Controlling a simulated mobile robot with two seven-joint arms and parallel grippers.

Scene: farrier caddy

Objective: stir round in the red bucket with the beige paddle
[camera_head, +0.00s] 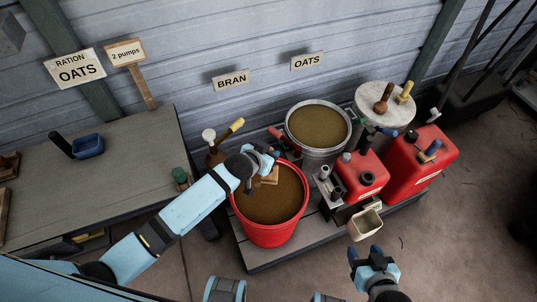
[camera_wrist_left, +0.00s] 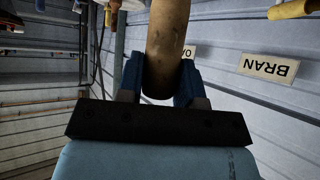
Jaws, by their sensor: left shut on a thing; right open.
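The red bucket (camera_head: 272,236) stands on a low slatted platform and holds brown feed. My left gripper (camera_head: 266,160) is above the back part of the bucket, shut on the beige paddle (camera_head: 269,177). The paddle's handle (camera_wrist_left: 167,45) shows in the left wrist view between the two blue fingers (camera_wrist_left: 160,85). A small part of the paddle shows over the feed below the gripper; how deep its lower end sits I cannot tell. My right gripper (camera_head: 372,258) is open and empty in front of the platform.
A metal tub (camera_head: 318,147) of brown feed stands behind the bucket. Red cans (camera_head: 360,175) and a beige scoop (camera_head: 366,224) are to its right. A bottle with a yellow top (camera_head: 236,126) stands behind left. A grey table (camera_head: 100,185) is at left.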

